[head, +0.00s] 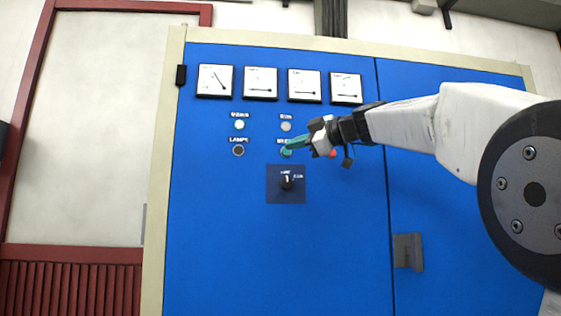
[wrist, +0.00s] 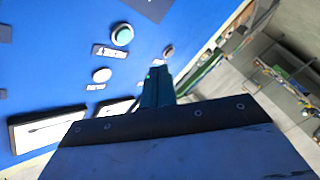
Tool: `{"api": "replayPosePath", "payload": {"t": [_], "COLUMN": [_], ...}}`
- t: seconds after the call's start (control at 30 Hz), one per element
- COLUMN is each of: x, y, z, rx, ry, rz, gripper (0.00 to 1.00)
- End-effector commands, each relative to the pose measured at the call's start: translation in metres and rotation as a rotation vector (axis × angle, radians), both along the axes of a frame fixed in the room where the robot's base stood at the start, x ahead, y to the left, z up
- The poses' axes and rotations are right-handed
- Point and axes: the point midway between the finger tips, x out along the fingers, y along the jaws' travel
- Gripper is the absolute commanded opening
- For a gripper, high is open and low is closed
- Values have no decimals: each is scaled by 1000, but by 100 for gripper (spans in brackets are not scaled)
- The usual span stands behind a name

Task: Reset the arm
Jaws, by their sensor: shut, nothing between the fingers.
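My gripper (head: 287,146) is at the end of my arm, which reaches in from the right in front of the blue cabinet. Its teal fingers are closed together and hold nothing. In the head view the fingertips overlap the upper part of a green button (head: 286,153). In the wrist view the fingers (wrist: 158,72) point at the panel, and the green button (wrist: 122,34) shows whole, up and left of the tips. I cannot tell how far the tips are from the panel.
The blue cabinet (head: 230,250) carries a row of gauges (head: 260,83), a black button (head: 238,150), a red button (head: 333,153), a green lamp (head: 239,125), a pale lamp (head: 285,126) and a rotary switch (head: 287,183). A grey handle (head: 408,251) sticks out at lower right.

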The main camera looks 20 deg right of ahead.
Motion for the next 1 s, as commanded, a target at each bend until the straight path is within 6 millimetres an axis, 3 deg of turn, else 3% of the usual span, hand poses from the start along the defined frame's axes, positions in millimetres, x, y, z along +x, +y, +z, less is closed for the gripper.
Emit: {"api": "replayPosePath", "payload": {"t": [0.37, 0.43, 0.57, 0.67, 0.8, 0.87, 1.0], "x": [0, 2, 5, -14, -62, -89, -160], "y": [0, -2, -10, -3, 15, 23, 39], "z": [-1, -13, -86, -152, -244, -281, -361], "rx": [81, 152, 322, 441, 559, 590, 615], "ry": [53, 134, 423, 675, 998, 1115, 1334], "rz": [-4, -19, -101, -199, -378, -468, -694], "gripper": [0, 0, 0, 0, 0, 0, 0]}}
